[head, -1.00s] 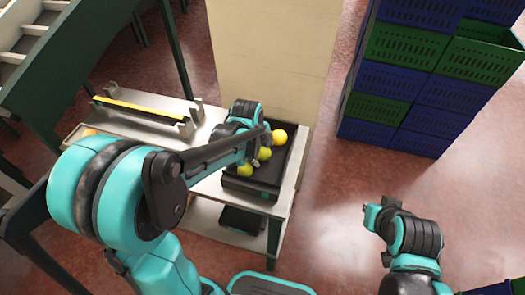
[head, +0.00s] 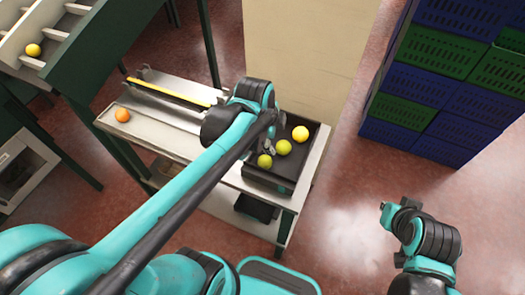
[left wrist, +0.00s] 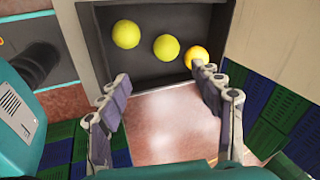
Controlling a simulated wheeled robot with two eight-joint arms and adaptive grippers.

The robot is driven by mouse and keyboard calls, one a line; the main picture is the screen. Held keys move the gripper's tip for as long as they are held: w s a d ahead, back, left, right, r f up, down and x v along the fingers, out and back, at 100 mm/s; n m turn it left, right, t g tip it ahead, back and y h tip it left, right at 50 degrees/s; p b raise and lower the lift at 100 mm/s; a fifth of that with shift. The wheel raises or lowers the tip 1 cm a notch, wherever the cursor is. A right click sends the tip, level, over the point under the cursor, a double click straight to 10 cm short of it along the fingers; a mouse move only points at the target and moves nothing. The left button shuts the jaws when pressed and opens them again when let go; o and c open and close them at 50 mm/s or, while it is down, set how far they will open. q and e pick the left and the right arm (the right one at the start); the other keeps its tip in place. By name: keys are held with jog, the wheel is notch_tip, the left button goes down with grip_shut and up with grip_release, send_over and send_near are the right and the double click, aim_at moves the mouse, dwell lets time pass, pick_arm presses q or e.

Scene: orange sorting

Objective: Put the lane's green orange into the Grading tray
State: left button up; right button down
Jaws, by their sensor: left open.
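Two green oranges lie in the black tray (head: 300,185) on the table; they are the front one (head: 264,161) and the middle one (head: 284,147). A yellow-orange one (head: 300,133) lies behind them. The left wrist view shows the green pair (left wrist: 126,34) (left wrist: 166,47) and the yellow-orange one (left wrist: 196,56) in a row. My left gripper (head: 267,147) is over the tray's left side. In the left wrist view its fingers (left wrist: 161,80) are spread and hold nothing; the right fingertip overlaps the yellow-orange one. My right arm is at the right; its fingers cannot be made out.
An orange (head: 122,115) lies at the left of the table, near a rail with a yellow strip (head: 170,91). A yellow fruit (head: 33,50) sits in the upper-left rack. A beige panel (head: 300,60) stands behind the tray. Blue and green crates (head: 450,90) are stacked at right.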

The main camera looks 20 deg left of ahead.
pick_arm(q)
jog(key=s+a+n+t, duration=0.1)
jog(key=s+n+t, duration=0.2)
jog(key=s+n, duration=0.7)
jog(key=shift+a+n+y, duration=0.2)
jog(key=shift+n+y, duration=0.2)
jog(key=shift+n, duration=2.7)
jog(key=shift+f, duration=0.1)
